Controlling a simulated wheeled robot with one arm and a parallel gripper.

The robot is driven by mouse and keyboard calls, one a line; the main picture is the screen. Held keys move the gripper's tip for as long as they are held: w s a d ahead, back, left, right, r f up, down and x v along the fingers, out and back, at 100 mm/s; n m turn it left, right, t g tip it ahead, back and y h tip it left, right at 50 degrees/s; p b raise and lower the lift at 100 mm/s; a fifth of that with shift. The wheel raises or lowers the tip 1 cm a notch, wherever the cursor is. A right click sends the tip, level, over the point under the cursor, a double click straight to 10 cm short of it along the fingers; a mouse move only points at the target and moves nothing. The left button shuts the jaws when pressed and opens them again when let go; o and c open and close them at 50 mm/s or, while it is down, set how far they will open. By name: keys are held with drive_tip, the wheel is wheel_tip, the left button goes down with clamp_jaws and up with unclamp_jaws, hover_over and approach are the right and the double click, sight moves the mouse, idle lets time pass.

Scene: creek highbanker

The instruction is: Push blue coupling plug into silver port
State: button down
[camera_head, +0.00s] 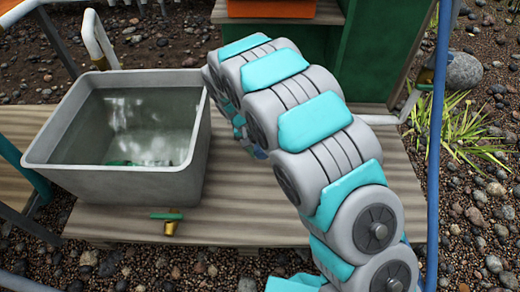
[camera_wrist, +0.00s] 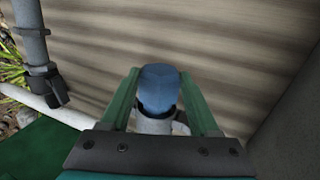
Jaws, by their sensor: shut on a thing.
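In the wrist view, a blue plug (camera_wrist: 159,86) sits between the two green fingers of my gripper (camera_wrist: 160,75). My gripper is shut on the plug. A dark ring and a pale silver-grey cylindrical piece (camera_wrist: 155,125) show just below the blue part in the picture. I cannot tell whether that piece is the silver port or part of the plug, nor whether the plug is seated in anything. In the head view, my arm covers the gripper and most of the work area, and I cannot make out the port there.
A grey tub (camera_head: 110,178) of water stands on the wooden deck (camera_head: 250,212). A brass valve with a green handle (camera_head: 168,216) is at the deck's front. A green housing (camera_head: 375,50) stands behind my arm. A blue pole (camera_head: 437,130) rises at right. A grey pipe (camera_wrist: 30,40) hangs at left.

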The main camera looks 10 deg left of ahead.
drive_tip(key=shift+w+a, duration=0.15)
drive_tip(key=shift+w, duration=0.6)
idle(0.6)
drive_tip(key=shift+s, duration=0.1)
drive_tip(key=shift+c, duration=0.2)
unclamp_jaws()
idle(0.4)
drive_tip(key=v, duration=0.7)
drive_tip(key=shift+r, duration=0.35)
drive_tip(key=shift+a, duration=0.1)
